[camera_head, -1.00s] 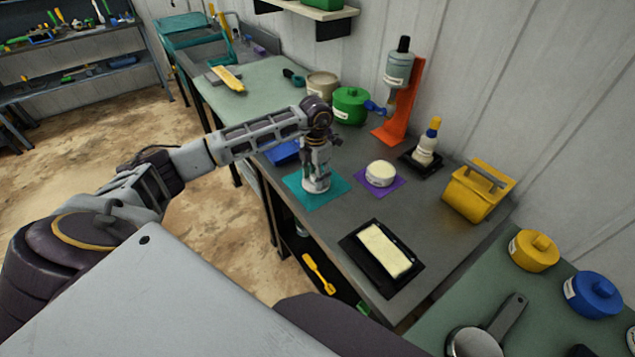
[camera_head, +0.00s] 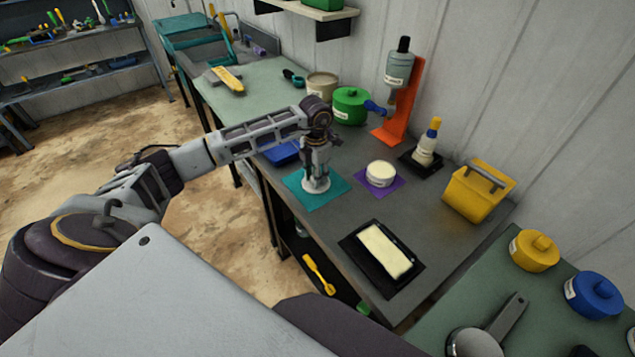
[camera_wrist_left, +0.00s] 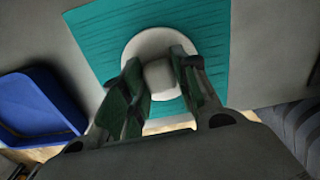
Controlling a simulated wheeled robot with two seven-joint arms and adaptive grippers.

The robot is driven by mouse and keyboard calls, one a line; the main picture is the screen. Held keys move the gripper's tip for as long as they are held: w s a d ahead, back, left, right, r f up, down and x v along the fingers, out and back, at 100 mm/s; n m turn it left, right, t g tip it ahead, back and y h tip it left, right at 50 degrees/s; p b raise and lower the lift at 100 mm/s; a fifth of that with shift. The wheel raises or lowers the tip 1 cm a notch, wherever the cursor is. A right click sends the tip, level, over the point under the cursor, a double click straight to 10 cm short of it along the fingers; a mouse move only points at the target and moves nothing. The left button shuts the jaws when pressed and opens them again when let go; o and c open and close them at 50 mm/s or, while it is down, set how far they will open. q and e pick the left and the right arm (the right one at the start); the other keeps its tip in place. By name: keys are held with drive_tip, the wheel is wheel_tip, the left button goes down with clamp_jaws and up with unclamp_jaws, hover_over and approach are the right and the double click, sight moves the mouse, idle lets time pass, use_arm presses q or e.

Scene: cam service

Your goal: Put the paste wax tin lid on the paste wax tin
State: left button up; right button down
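The paste wax tin lid (camera_head: 317,186) is a white disc with a knob, lying on a teal mat (camera_head: 296,190). It also shows in the left wrist view (camera_wrist_left: 140,45). My left gripper (camera_head: 317,173) points down over the lid. In the left wrist view its fingers (camera_wrist_left: 160,72) are on both sides of the knob, close against it, and appear shut on it. The paste wax tin (camera_head: 381,179), a low white round tin with a label, stands on a purple mat (camera_head: 398,184) to the right. My right gripper is not in view.
Behind stand a green pot (camera_head: 350,108), a beige can (camera_head: 321,86) and an orange stand (camera_head: 401,115). A glue bottle (camera_head: 426,150) and yellow box (camera_head: 477,193) are right of the tin. A black tray (camera_head: 404,256) lies in front. A blue tray (camera_head: 283,152) is left.

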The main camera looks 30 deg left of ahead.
use_arm(q)
clamp_jaws()
drive_tip(key=shift+r, duration=0.15)
drive_tip(key=shift+r+p, duration=0.3)
drive_tip(key=shift+r, duration=0.05)
idle(0.8)
drive_tip(key=shift+r, duration=0.4)
drive_tip(key=shift+r+p, duration=0.65)
drive_tip(key=shift+r, duration=0.45)
drive_tip(key=shift+r, duration=0.1)
